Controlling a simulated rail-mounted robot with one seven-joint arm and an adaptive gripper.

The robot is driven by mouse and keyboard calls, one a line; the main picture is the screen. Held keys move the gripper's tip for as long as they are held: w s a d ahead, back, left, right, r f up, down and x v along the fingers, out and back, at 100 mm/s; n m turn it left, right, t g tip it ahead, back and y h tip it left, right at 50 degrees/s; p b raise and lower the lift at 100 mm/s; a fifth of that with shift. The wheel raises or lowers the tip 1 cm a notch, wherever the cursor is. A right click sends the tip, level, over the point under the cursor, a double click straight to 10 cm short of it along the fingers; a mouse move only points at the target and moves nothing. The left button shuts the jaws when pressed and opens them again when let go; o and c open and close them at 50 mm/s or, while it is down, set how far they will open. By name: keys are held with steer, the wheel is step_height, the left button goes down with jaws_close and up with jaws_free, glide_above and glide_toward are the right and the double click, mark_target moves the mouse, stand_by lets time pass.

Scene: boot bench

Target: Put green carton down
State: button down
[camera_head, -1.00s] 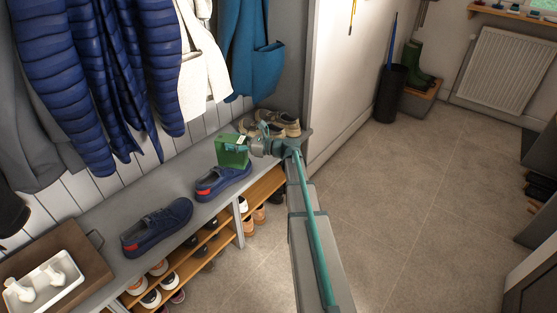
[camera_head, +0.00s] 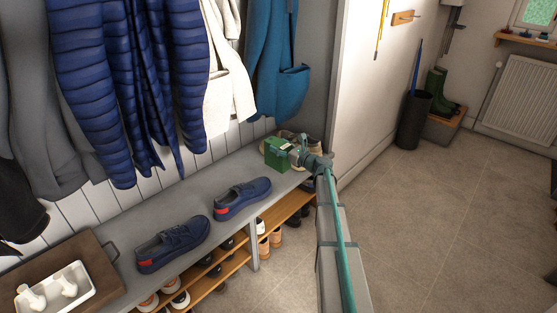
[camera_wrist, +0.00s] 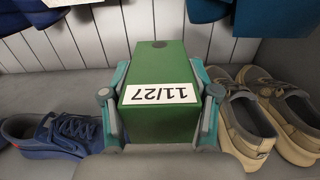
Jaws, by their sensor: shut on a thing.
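The green carton (camera_head: 277,153) is at the far end of the grey bench top (camera_head: 190,190), between a blue shoe and a pair of beige shoes.
Blue shoes (camera_head: 241,197) (camera_head: 173,247) stand on the bench to the left. Beige shoes (camera_wrist: 255,110) are close on the right in the wrist view. Hanging coats (camera_head: 130,80) are above the bench. A wooden tray (camera_head: 97,263) is at the near end.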

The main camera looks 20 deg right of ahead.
steer(key=w+d+f+b, duration=0.1)
steer(key=w+f, duration=0.4)
steer(key=f, duration=0.4)
steer(key=shift+w+d+b, duration=0.25)
steer(key=shift+d+b, duration=0.05)
steer(key=shift+d, duration=0.05)
steer(key=shift+f, duration=0.25)
steer(key=shift+c, duration=1.4)
jaws_free()
steer(key=p+v, duration=0.1)
steer(key=v, duration=1.1)
